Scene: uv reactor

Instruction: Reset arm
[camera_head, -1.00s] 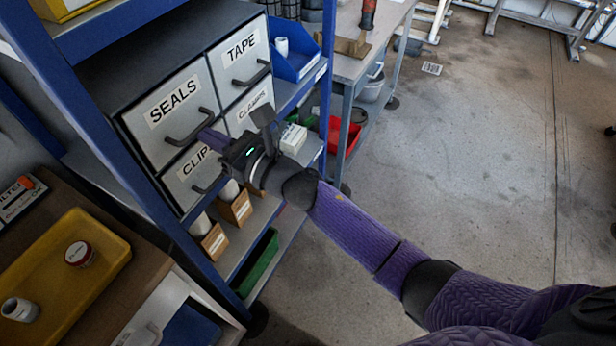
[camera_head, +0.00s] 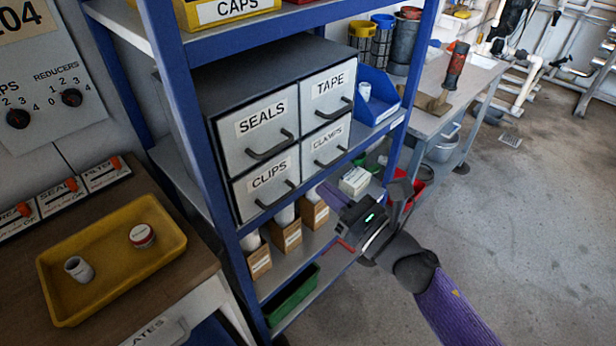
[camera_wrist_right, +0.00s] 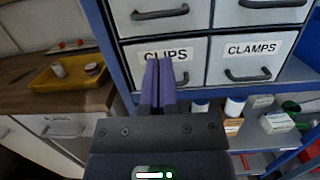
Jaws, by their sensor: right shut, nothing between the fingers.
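My right gripper (camera_head: 332,196) is in front of the blue shelf rack, below and right of the drawer cabinet. In the right wrist view its two purple fingers (camera_wrist_right: 159,84) are together with nothing between them. They point toward the cabinet's CLIPS drawer (camera_wrist_right: 190,62). The grey cabinet (camera_head: 222,142) has drawers labelled SEALS, TAPE, CLIPS and CLAMPS, and all look shut. The gripper appears apart from the drawer handles. My left gripper does not show.
A yellow tray (camera_head: 62,310) with a white fitting (camera_head: 79,269) and a red-labelled jar (camera_head: 142,236) sits on the bench at left. Cardboard boxes, a white box (camera_head: 354,181) and a green bin (camera_head: 293,300) stand on the lower shelves. Open floor (camera_head: 550,220) lies right.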

